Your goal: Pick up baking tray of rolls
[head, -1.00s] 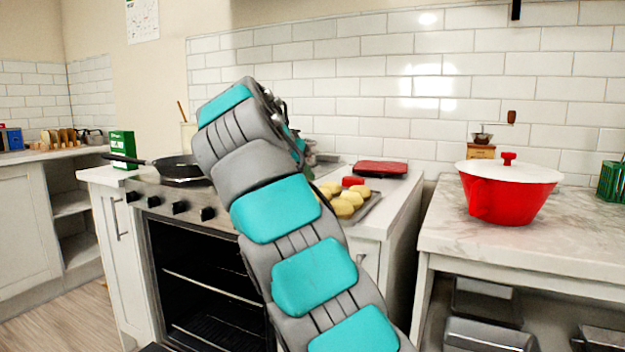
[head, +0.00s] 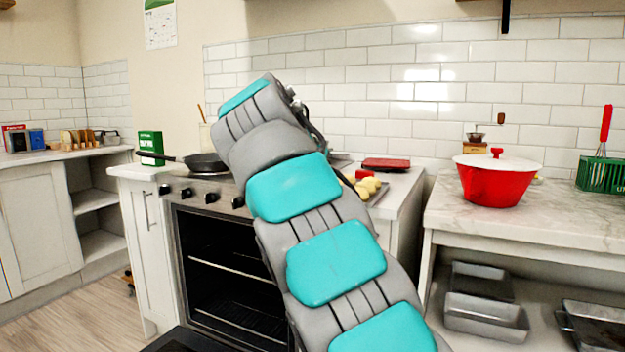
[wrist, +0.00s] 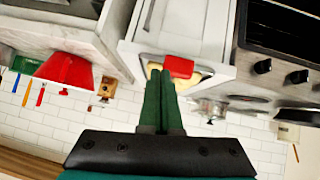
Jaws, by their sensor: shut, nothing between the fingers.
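The baking tray (head: 380,197) lies on the counter right of the stove, with pale yellow rolls (head: 370,186) on it. My arm covers its left part in the head view. A small red item (head: 363,173) is by the rolls. In the wrist view, which is upside down, a red item (wrist: 180,66) and my fingers partly cover the rolls (wrist: 205,77). My gripper (wrist: 161,76) has its two green fingers together and empty, pointing toward the tray area. The gap to the tray is hard to judge. In the head view my arm hides the gripper.
The oven (head: 225,270) stands open at left, with a black pan (head: 207,163) on the stove. A flat red item (head: 386,164) lies behind the tray. A red pot (head: 495,182) stands on the right counter, above metal pans (head: 485,315).

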